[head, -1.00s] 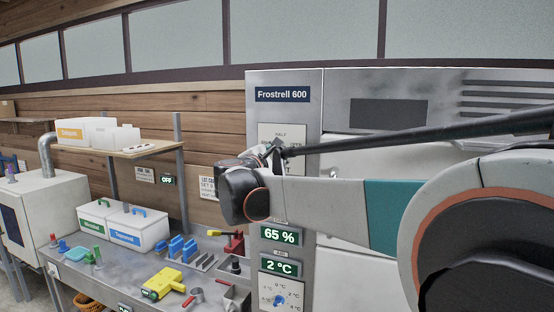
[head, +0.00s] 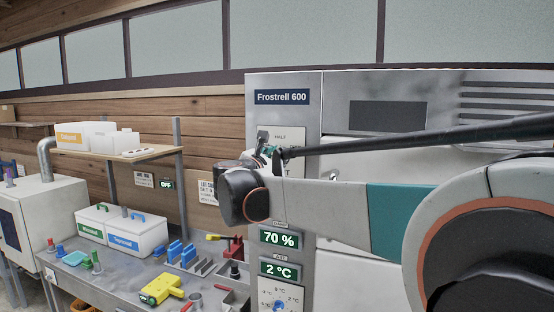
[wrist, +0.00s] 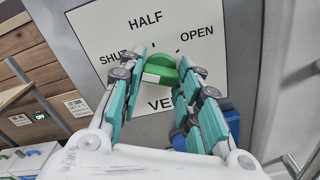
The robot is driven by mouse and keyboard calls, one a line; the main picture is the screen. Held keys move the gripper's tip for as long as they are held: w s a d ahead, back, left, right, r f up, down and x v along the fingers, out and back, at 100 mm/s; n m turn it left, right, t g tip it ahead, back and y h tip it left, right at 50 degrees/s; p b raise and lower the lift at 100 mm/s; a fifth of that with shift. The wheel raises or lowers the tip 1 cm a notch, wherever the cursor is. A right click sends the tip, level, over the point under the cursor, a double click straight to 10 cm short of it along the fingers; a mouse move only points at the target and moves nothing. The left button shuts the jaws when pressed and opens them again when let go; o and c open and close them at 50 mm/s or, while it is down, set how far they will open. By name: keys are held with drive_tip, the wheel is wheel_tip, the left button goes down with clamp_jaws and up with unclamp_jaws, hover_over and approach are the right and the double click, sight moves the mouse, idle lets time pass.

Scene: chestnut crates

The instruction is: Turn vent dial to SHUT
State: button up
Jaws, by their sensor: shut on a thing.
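The vent dial (wrist: 162,72) is a green knob on a white plate (wrist: 120,25) marked SHUT, HALF and OPEN, with the lower word partly hidden. My gripper (wrist: 168,68) is shut on the dial, with teal fingers on its left and right sides. The fingers hide part of the knob, and I cannot tell exactly which mark it points to. In the head view my gripper (head: 270,153) is at the plate on the Frostrell 600 cabinet (head: 336,85), and my wrist hides most of the dial.
Below the plate, displays read 70 % (head: 279,239) and 2 °C (head: 280,269), above a blue temperature dial (head: 279,305). Left of the cabinet, a metal bench holds white crates (head: 140,238), a yellow tool (head: 160,289) and several small items. A shelf (head: 150,153) hangs above.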

sight(281, 122)
drive_tip(key=shift+f, duration=0.1)
drive_tip(key=shift+c, duration=0.2)
drive_tip(key=o, duration=1.1)
wheel_tip(281, 122, up, 9)
drive_tip(key=shift+s+f, duration=0.1)
drive_tip(key=shift+r, duration=0.65)
